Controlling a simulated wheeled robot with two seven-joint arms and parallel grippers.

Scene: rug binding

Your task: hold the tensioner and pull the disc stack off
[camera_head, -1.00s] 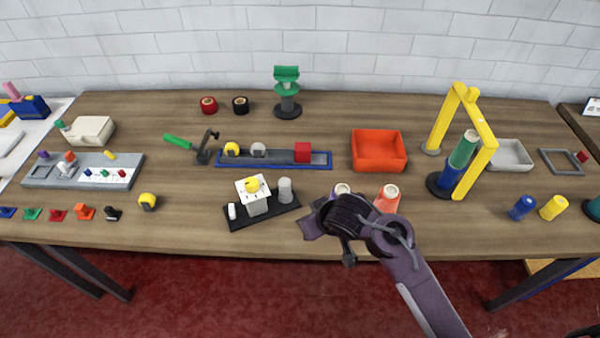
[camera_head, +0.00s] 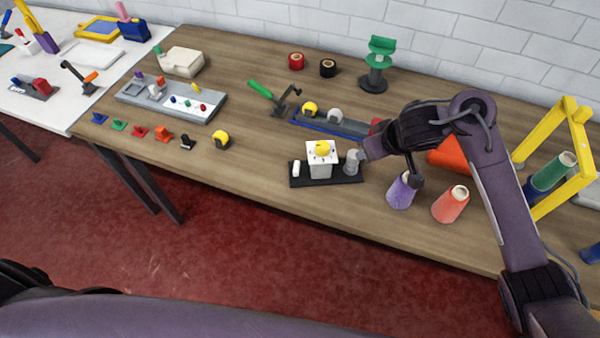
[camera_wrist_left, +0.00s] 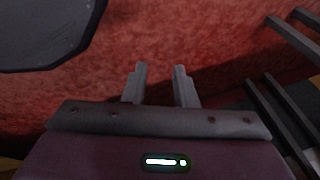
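The tensioner, a black base (camera_head: 309,182) with a white block (camera_head: 320,166) topped by a yellow knob (camera_head: 322,148), stands near the table's front edge in the head view. A grey disc stack (camera_head: 352,163) stands upright at the base's right end. My right gripper (camera_head: 366,153) is right beside the stack, coming from the right. Its fingers are small and partly hidden, so I cannot tell whether they grip it. My left gripper (camera_wrist_left: 160,82) shows in the left wrist view with its fingers apart and empty, above the red floor.
A purple cone (camera_head: 402,191) and a salmon cone (camera_head: 450,205) stand under and beside my right arm. A blue tray (camera_head: 345,130) lies behind the tensioner. A yellow tape measure (camera_head: 221,140) sits to the left. Bare tabletop lies between it and the tensioner.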

